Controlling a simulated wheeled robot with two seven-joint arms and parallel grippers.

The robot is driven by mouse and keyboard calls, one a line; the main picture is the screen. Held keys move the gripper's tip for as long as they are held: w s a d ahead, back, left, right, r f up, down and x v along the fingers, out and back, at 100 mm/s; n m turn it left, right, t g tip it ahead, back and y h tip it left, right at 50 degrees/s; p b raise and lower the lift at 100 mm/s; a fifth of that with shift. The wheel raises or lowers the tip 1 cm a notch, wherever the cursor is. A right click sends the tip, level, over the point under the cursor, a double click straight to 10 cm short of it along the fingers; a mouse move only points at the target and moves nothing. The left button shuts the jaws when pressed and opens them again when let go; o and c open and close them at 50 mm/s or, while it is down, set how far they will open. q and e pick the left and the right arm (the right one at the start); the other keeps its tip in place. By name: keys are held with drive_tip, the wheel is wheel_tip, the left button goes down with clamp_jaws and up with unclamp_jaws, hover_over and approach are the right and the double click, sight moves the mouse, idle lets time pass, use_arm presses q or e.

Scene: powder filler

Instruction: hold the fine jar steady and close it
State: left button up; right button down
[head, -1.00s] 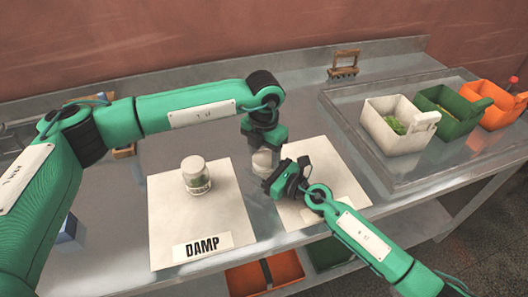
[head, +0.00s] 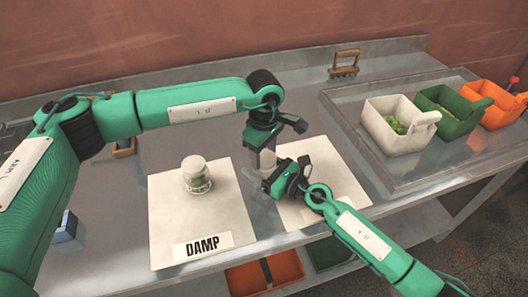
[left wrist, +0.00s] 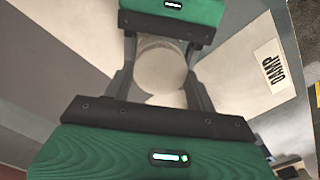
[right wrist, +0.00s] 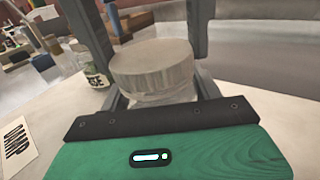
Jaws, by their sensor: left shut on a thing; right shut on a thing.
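The fine jar stands on the right-hand white mat (head: 325,165), mostly hidden by my grippers in the head view. Its pale round lid (right wrist: 155,65) sits over the clear jar body (right wrist: 160,98) in the right wrist view; I cannot tell whether it is fully tight. The lid (left wrist: 160,65) also shows from above in the left wrist view. My left gripper (head: 262,152) points down over the jar and is shut on the lid. My right gripper (head: 268,182) comes in low from the front right and is shut on the jar body.
A second lidded jar (head: 196,176) stands on the left mat (head: 175,225) marked DAMP. A tray (head: 352,122) at the right carries white (head: 398,135), green (head: 448,122) and orange (head: 502,115) bins. A wooden-handled tool (head: 344,63) is at the back.

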use_arm(q)
drive_tip(key=m, duration=1)
drive_tip(key=shift+w+m, duration=0.1)
drive_tip(key=shift+m, duration=0.3)
drive_tip(key=m, duration=0.4)
drive_tip(key=shift+d+m, duration=0.1)
drive_tip(key=shift+m, duration=0.2)
drive_tip(key=m, duration=0.5)
drive_tip(key=o, duration=0.9)
drive_tip(key=shift+r, duration=0.1)
